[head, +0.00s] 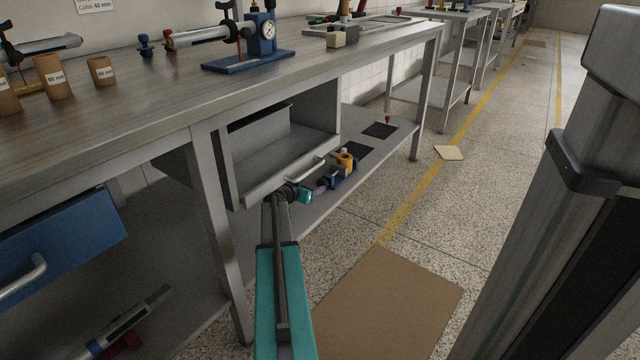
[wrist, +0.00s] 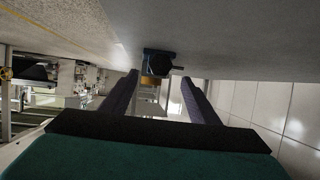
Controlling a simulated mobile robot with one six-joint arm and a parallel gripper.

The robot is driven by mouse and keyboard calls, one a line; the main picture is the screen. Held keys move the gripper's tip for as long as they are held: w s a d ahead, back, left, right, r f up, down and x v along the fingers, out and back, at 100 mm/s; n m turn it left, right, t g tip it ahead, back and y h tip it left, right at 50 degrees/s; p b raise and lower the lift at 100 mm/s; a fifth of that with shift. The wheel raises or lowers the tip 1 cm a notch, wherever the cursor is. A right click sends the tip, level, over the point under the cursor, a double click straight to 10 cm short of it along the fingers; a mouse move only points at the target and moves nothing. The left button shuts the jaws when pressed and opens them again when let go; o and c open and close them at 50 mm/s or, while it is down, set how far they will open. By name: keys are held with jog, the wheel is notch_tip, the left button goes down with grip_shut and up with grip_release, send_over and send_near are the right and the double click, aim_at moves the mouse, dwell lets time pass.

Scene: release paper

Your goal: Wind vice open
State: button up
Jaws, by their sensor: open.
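A small blue vice-like block (head: 336,178) sits on the lower shelf under the bench, with an orange-yellow cylinder (head: 346,160) by it. In the wrist view, which is upside down, the blue block (wrist: 158,60) appears ahead between the fingers, with a dark rod sticking out to the right. The yellow cylinder (wrist: 150,81) shows against it. My gripper (head: 322,187) reaches in low along the shelf towards the block. Its dark purple fingers (wrist: 158,78) are apart, with nothing held. I cannot tell how far the vice's jaws stand apart.
An open grey drawer (head: 270,172) with a bar handle hangs just above my gripper. A blue drawer (head: 60,245) is at the left. Dark squares (head: 380,130) lie farther along the shelf. A bench leg (head: 213,225) stands left of my arm. The floor at the right is mostly clear, with a brown mat (head: 385,305).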

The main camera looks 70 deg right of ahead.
aim_at(320, 184)
jog(key=shift+p+x, duration=1.25)
jog(key=shift+x, duration=2.75)
jog(key=c, duration=1)
jog(key=shift+c, duration=0.2)
jog(key=shift+n+g, duration=0.3)
jog(key=n+g, duration=0.2)
jog(key=shift+w+d+n+y+p, duration=0.1)
jog(key=shift+w+n+y+p, duration=0.2)
jog(key=shift+n+p, duration=0.1)
jog(key=shift+n+g+p, duration=0.5)
jog(key=shift+n+g, duration=0.5)
jog(key=shift+n, duration=0.4)
